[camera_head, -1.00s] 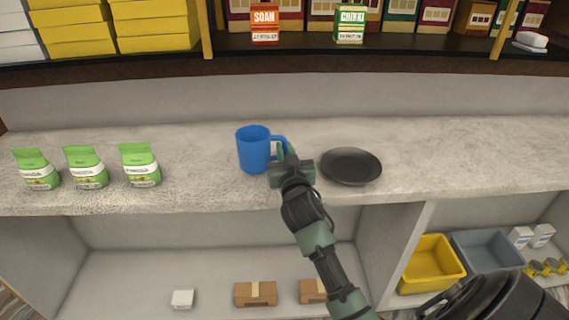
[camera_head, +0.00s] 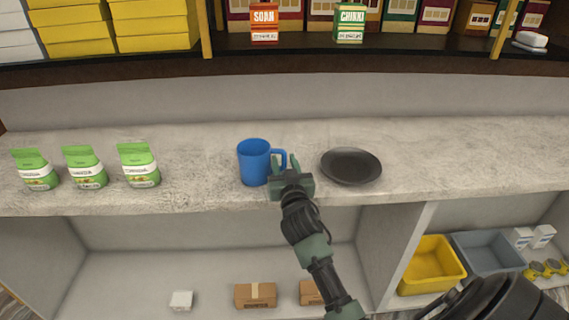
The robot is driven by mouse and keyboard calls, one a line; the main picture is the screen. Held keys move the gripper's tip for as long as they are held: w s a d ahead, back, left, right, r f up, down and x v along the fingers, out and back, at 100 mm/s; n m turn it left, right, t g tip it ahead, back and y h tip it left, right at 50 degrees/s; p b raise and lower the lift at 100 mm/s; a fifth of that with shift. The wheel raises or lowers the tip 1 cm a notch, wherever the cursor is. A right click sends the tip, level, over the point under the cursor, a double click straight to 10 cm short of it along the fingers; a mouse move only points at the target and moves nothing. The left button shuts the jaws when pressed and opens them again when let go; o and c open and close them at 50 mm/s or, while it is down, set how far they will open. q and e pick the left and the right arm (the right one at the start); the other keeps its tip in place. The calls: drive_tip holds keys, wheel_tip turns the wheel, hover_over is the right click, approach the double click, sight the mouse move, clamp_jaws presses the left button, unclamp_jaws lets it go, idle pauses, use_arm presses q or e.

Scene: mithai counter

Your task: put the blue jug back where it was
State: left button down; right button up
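The blue jug (camera_head: 253,164) is upright on the pale stone counter (camera_head: 450,165), near its front edge, with its handle (camera_head: 279,152) turned to the right. My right gripper (camera_head: 289,164) is at the handle side of the jug. Its two fingers point away from me and stand apart, with a gap between them. The fingers overlap the handle's outer edge in the picture, and I cannot tell whether they touch it. My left gripper is not in view.
A dark round plate (camera_head: 351,166) lies just right of my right gripper. Several green-and-white packets, such as this one (camera_head: 138,165), stand at the left. The counter between packets and jug is clear. Boxes (camera_head: 264,23) fill the shelf behind; a yellow bin (camera_head: 432,264) sits below.

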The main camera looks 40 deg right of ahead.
drive_tip(key=shift+r, duration=0.2)
drive_tip(key=shift+s+a+f, duration=0.2)
drive_tip(key=shift+s, duration=0.1)
drive_tip(key=b+v, duration=0.1)
drive_tip(key=v, duration=1)
drive_tip(key=shift+s, duration=0.2)
drive_tip(key=shift+r, duration=0.15)
